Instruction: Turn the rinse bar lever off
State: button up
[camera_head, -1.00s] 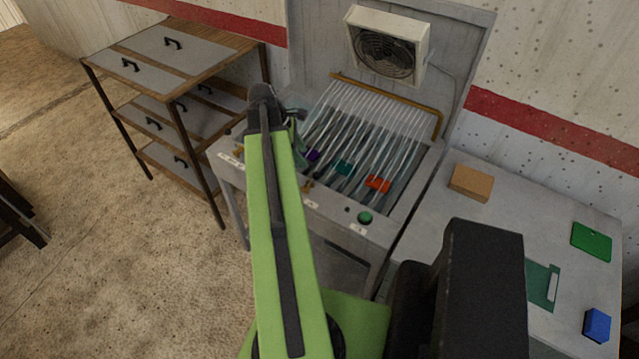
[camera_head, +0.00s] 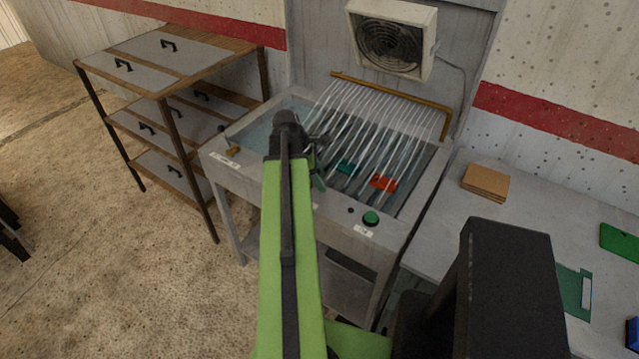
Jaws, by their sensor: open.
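A small brass lever (camera_head: 233,150) sits on the front left rim of the grey sink station (camera_head: 245,160), beside a white label too small to read. I cannot tell whether it is the rinse bar lever or how it is set. My gripper (camera_head: 319,168) is open over the left part of the rack, partly hidden by my wrist. It is right of the brass lever and apart from it. My arm covers part of the front rim.
Teal (camera_head: 345,167) and red (camera_head: 383,183) pieces sit in the rack. A green button (camera_head: 371,218) is on the front rim. A fan box (camera_head: 391,40) hangs behind. A drawer shelf (camera_head: 165,85) stands left; a grey table (camera_head: 450,215) with a cardboard box (camera_head: 486,182) is right.

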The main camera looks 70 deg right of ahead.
grip_shut()
dwell(1.3)
